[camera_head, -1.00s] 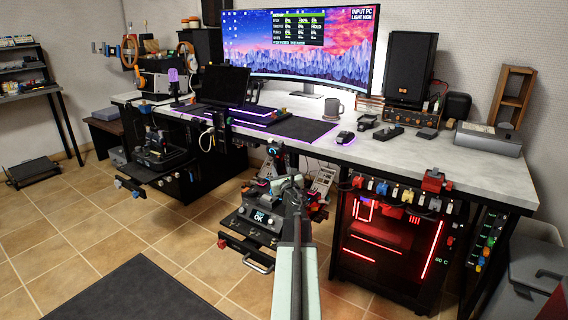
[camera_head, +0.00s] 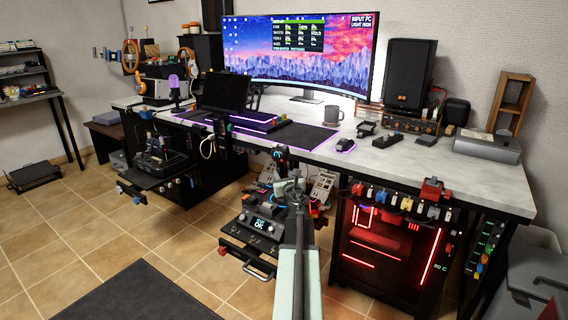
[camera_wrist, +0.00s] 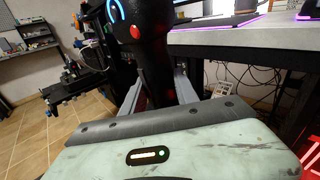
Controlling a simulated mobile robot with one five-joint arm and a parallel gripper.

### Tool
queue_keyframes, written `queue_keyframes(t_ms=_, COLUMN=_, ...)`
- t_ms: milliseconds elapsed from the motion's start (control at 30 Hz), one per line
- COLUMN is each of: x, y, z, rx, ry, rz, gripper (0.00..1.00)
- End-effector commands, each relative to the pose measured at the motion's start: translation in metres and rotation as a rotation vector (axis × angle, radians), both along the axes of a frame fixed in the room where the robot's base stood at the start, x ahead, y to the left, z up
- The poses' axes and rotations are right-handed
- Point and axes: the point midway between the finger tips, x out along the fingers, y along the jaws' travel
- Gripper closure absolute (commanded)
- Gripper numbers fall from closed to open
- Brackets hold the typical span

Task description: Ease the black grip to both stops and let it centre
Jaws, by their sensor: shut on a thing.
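The black grip (camera_head: 279,156) stands on the control base (camera_head: 258,226) below the desk edge, in the middle of the head view. In the wrist view the black grip (camera_wrist: 148,45), with a red button and a blue light arc, rises large at the top centre and leans slightly. My gripper (camera_head: 290,186) is shut on it; in the wrist view grey fingers (camera_wrist: 160,90) lie on either side of its lower part. The base's small screen reads OK. The grip's lower end is hidden behind my gripper.
The desk (camera_head: 390,160) stands close behind and right of the grip. A red-lit PC case (camera_head: 390,250) stands under it on the right. Pedals (camera_head: 322,186) are close by the grip. A second control stand (camera_head: 160,160) is at left.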

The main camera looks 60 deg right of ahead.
Motion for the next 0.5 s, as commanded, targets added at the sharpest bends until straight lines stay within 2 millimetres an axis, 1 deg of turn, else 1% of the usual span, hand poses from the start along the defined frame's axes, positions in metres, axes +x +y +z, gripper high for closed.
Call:
queue_keyframes(t_ms=333, x=0.0001, y=-0.0015, z=0.0003, rx=0.012, ry=0.0, rz=0.0, gripper=1.0)
queue_keyframes(t_ms=500, x=0.0005, y=-0.0093, z=0.0044, rx=0.058, ry=-0.001, rz=0.002, gripper=1.0)
